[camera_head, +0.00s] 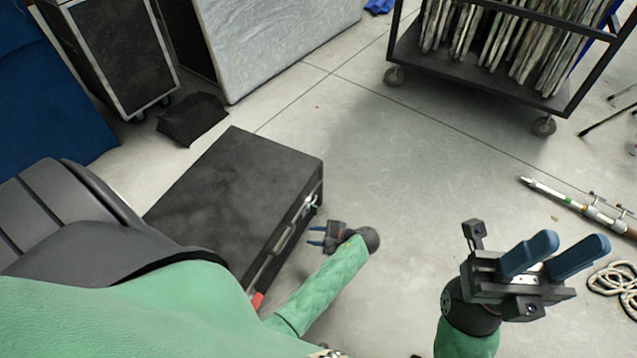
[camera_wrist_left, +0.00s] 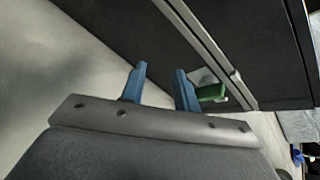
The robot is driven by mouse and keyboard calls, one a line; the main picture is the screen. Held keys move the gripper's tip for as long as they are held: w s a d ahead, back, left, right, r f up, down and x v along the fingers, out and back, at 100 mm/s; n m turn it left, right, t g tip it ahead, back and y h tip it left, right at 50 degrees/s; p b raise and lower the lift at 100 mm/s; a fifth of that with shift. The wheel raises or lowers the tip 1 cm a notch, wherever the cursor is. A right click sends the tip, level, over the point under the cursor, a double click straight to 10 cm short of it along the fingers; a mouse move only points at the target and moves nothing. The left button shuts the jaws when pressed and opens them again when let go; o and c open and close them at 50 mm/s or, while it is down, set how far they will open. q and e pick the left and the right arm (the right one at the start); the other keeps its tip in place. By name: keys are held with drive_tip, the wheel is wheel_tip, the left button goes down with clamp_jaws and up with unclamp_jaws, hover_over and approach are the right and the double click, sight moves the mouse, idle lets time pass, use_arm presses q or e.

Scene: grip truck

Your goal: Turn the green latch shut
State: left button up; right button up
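The green latch (camera_wrist_left: 212,92) is on the side of a black case (camera_head: 235,190), beside a metal edge strip. It shows only as a small spot near the far corner (camera_head: 314,201) in the head view. My left gripper (camera_head: 314,236) points at that side of the case. Its blue fingers (camera_wrist_left: 160,75) are apart with nothing between them. The latch lies just right of the right finger in the left wrist view; I cannot tell whether they touch. My right gripper (camera_head: 555,255) is open and empty, away from the case over the floor.
A red latch (camera_head: 257,300) is nearer on the same side of the case. A wheeled rack (camera_head: 480,75), a stand pole (camera_head: 570,200) and rope (camera_head: 612,285) are right. The middle floor is clear.

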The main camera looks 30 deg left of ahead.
sight(317, 208)
use_arm(q)
drive_tip(key=w+d+m+y, duration=0.3)
drive_tip(key=w+m+y, duration=0.3)
drive_tip(key=w, duration=0.4)
drive_tip(key=shift+s+a+r+b, duration=0.15)
drive_tip(key=shift+a+b, duration=0.15)
drive_tip(key=shift+a, duration=1)
drive_tip(key=shift+s+a+r+b, duration=0.15)
drive_tip(key=shift+a+b, duration=0.1)
drive_tip(key=shift+a, duration=1.05)
drive_tip(key=shift+s+a+r+b, duration=0.15)
drive_tip(key=shift+a+b, duration=0.15)
drive_tip(key=shift+a, duration=1)
drive_tip(key=shift+f, duration=0.1)
clamp_jaws()
